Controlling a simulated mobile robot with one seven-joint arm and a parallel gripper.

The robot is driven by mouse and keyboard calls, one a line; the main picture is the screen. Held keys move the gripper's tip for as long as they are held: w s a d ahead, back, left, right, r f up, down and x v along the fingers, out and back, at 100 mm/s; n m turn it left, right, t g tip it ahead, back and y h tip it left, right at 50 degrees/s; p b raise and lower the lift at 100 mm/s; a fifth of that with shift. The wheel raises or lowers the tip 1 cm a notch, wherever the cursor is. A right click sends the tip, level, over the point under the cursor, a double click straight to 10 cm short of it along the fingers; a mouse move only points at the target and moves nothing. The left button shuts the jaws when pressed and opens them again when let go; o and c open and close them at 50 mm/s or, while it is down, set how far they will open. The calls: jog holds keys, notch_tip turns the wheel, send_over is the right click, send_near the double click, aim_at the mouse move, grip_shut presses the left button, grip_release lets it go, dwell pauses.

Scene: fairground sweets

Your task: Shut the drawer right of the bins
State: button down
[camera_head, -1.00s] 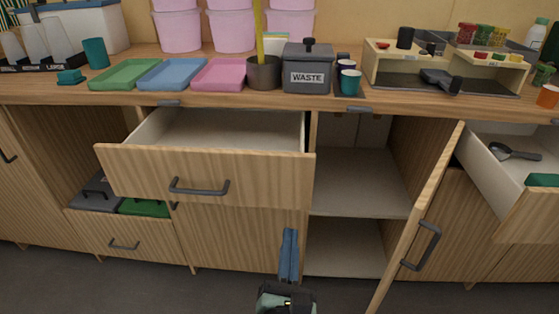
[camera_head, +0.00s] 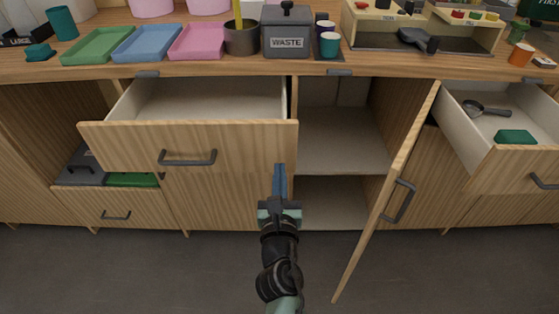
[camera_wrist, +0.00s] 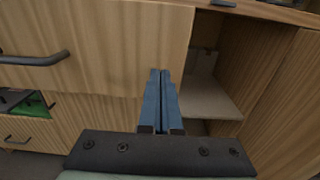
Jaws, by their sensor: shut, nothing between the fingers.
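A wide wooden drawer (camera_head: 190,147) with a dark bar handle stands pulled out below the counter, left of centre; its visible inside is empty. A second drawer (camera_head: 515,168) stands open at the far right, holding a dark scoop (camera_head: 487,109) and a green block (camera_head: 515,137). In the wrist view my gripper (camera_wrist: 161,72) overlaps the right part of that drawer front (camera_wrist: 110,45). I cannot tell whether they touch.
A cabinet door (camera_head: 392,195) stands open towards me, right of my gripper, beside an open shelf space (camera_head: 340,140). Pink tubs (camera_head: 208,6), trays and a grey waste bin (camera_head: 286,35) stand on the counter (camera_head: 220,66). Grey and green bins (camera_head: 131,180) sit lower left. The floor is clear.

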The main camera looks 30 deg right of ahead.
aim_at(280, 152)
jog(key=shift+x, duration=1.85)
